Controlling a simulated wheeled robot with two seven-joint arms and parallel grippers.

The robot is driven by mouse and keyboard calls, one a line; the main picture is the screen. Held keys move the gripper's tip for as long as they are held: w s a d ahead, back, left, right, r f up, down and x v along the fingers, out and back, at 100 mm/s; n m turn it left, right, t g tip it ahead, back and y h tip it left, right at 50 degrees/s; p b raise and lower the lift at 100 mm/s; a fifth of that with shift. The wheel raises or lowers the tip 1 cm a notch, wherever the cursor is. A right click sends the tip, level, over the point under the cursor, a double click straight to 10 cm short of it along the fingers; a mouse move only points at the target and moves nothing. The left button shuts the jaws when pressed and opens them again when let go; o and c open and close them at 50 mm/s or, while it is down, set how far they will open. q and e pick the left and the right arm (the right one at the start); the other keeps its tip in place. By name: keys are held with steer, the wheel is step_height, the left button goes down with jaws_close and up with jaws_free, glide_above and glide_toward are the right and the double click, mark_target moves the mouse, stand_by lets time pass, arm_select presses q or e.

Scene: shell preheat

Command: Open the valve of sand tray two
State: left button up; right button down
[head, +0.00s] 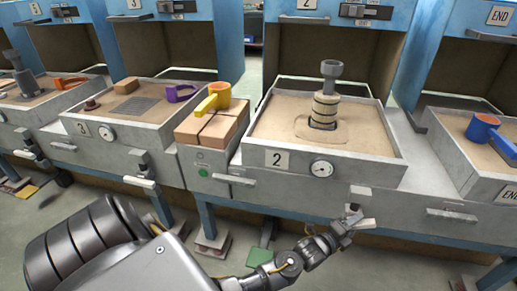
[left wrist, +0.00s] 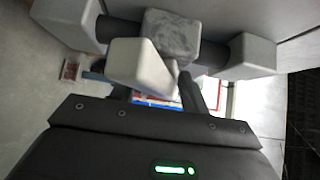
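Sand tray two (head: 390,170), a grey tray labelled 2 with a round gauge, stands right of centre in the head view. A stacked cylinder with a dark knob stands in its sand. The tray's valve (head: 362,192) is low on its front; pale blocks and a dark pipe there also show in the left wrist view (left wrist: 172,36). My left gripper (head: 340,224) is right at this valve, from below and the left. Its fingers overlap the valve parts, so I cannot tell whether they grip the lever or only surround it. My right gripper is out of view.
Tray three (head: 62,118) is at the left, with its own valve (head: 140,165) below it. The end tray at the right holds a blue cup (head: 486,127). Blue table legs stand below.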

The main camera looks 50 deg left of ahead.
arm_select(q)
steer(key=p+v, duration=0.2)
steer(key=v, duration=0.9)
steer(key=s+a+f+n+g+y+p, duration=0.1)
steer(key=s+a+f+n+g+p, duration=0.2)
steer(key=s+f, duration=0.6)
steer(key=s+a+f+n+g+y+p, duration=0.2)
steer(key=s+a+f+n+g+p, duration=0.2)
steer(key=s+f+p, duration=0.6)
steer(key=f+n+g, duration=0.1)
steer(key=n+g, duration=0.1)
steer(key=n, duration=0.1)
steer(key=shift+s+n+g, duration=0.2)
steer(key=shift+n+g, duration=0.1)
steer(key=shift+n, duration=0.1)
steer(key=shift+a, duration=0.1)
